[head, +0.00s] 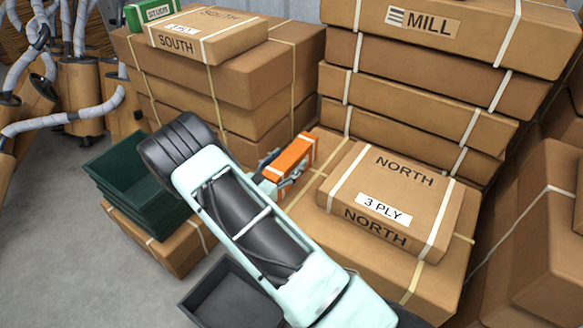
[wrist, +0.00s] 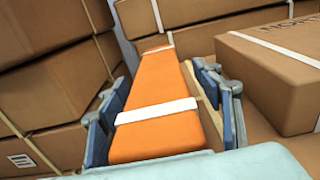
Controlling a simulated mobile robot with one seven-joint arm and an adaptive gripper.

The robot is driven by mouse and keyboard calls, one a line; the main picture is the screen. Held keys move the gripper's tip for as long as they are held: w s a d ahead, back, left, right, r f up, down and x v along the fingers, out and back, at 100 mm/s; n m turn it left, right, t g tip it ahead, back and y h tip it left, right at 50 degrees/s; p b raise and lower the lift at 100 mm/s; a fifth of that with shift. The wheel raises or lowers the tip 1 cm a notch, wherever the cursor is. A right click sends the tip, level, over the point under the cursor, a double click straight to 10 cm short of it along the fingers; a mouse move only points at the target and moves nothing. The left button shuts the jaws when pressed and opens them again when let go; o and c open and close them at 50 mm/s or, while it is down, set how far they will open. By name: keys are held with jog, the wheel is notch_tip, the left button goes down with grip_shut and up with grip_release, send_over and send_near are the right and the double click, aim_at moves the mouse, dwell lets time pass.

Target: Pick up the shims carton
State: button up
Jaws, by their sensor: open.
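An orange carton (head: 291,157) with white bands lies on a brown carton stack in the head view. No lettering shows on it, so I cannot confirm that it is the shims carton. In the wrist view the orange carton (wrist: 158,90) runs away from me through the middle. My gripper (wrist: 162,95) is open, with one blue-padded finger on each side of the carton. A gap shows at the left finger; at the right I cannot tell whether it touches. In the head view my gripper (head: 277,176) is partly hidden by my own arm.
A brown carton marked NORTH, 3 PLY (head: 392,200) lies close right of the orange carton. Tall stacks marked MILL (head: 425,95) and SOUTH (head: 215,85) rise behind. A green STUDS carton (head: 152,11) tops the left stack.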

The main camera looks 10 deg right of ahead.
jog(key=c, duration=1.5)
jog(key=shift+r, duration=0.1)
